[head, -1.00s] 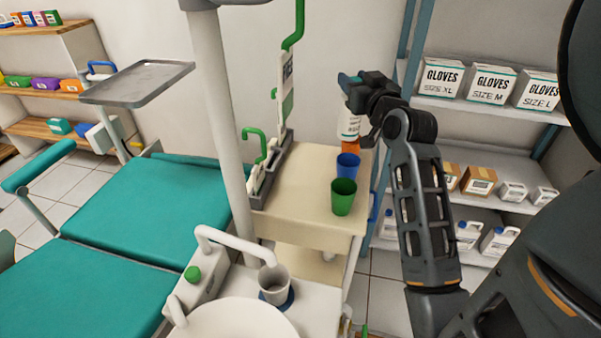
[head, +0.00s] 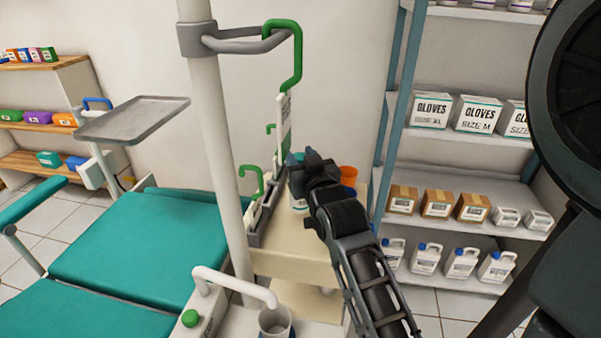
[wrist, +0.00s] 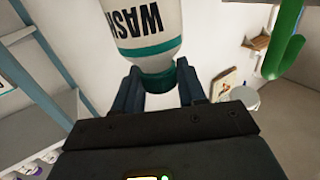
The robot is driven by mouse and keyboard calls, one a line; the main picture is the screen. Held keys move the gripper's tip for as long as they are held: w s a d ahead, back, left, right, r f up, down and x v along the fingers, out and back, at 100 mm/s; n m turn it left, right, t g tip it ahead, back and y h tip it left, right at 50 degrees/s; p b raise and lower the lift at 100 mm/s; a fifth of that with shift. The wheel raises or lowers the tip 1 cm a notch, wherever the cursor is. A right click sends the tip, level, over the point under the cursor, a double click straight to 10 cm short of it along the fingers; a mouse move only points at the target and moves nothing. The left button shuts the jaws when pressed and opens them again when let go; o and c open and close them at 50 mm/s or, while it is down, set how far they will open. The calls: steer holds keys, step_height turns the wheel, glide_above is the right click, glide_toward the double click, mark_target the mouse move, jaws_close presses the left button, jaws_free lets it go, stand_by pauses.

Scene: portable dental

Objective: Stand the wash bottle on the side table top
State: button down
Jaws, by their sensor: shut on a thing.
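My gripper (head: 312,163) is shut on the wash bottle near its teal collar. In the wrist view, the gripper's fingers (wrist: 158,82) sit on both sides of that collar. The white wash bottle (wrist: 149,22) has a teal band and "WASH" lettering, upside down in that view. In the head view, part of the bottle (head: 298,198) shows below the gripper, looking about upright; my arm covers the rest. It is over the back part of the cream side table top (head: 285,258). I cannot tell whether its base touches the top.
An orange cup (head: 348,175) stands at the table's back right, partly behind my arm. A grey rack with green hooks (head: 262,220) edges the table's left side. A pale pole (head: 228,150) rises left of it. Shelves with glove boxes (head: 431,110) stand right.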

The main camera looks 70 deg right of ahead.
steer(key=shift+f, duration=1.95)
steer(key=shift+f, duration=0.2)
steer(key=c, duration=0.6)
jaws_free()
steer(key=shift+c, duration=0.2)
steer(key=b+v, duration=0.1)
steer(key=v, duration=1.1)
steer(key=shift+r, duration=0.15)
